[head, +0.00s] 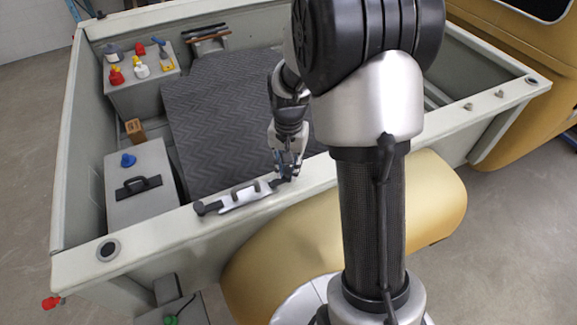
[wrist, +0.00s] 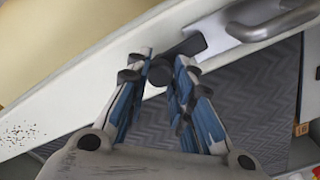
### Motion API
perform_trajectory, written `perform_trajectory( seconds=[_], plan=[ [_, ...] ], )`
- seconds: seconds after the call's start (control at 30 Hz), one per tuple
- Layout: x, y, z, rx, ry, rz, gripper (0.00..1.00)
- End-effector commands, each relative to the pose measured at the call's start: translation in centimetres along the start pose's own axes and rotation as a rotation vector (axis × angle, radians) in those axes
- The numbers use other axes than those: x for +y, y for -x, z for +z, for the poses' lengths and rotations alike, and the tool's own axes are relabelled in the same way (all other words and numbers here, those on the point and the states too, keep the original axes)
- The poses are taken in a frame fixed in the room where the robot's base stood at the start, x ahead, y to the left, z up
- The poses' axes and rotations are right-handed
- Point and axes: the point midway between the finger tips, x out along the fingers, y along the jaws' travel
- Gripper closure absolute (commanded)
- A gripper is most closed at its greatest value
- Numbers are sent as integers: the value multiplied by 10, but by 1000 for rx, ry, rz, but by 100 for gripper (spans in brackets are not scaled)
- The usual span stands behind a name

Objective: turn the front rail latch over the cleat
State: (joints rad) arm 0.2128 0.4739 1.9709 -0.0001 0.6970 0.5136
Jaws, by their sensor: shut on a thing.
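The front rail (head: 170,225) runs across the near side of the bed. On it lies a pale plate with a grey handle (head: 243,196), with a dark fitting at each end. The dark latch (head: 277,183) is at the plate's right end; in the wrist view its arm (wrist: 188,47) runs from the plate to a round knob (wrist: 160,72). My gripper (head: 288,176) reaches down to the rail here and is shut on the latch's knob, with a blue-lined finger on each side. The cleat cannot be told apart with certainty; my fingers cover part of this spot.
The other dark fitting (head: 206,208) is at the plate's left end.

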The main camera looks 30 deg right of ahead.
Motion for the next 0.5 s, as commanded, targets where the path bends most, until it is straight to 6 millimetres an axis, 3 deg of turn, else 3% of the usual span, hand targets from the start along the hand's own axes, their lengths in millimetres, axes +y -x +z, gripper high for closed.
perform_trajectory(
  seconds=[0.5],
  plan=[
    [0, 0, 0, 0, -134, 0, 100]
  ],
)
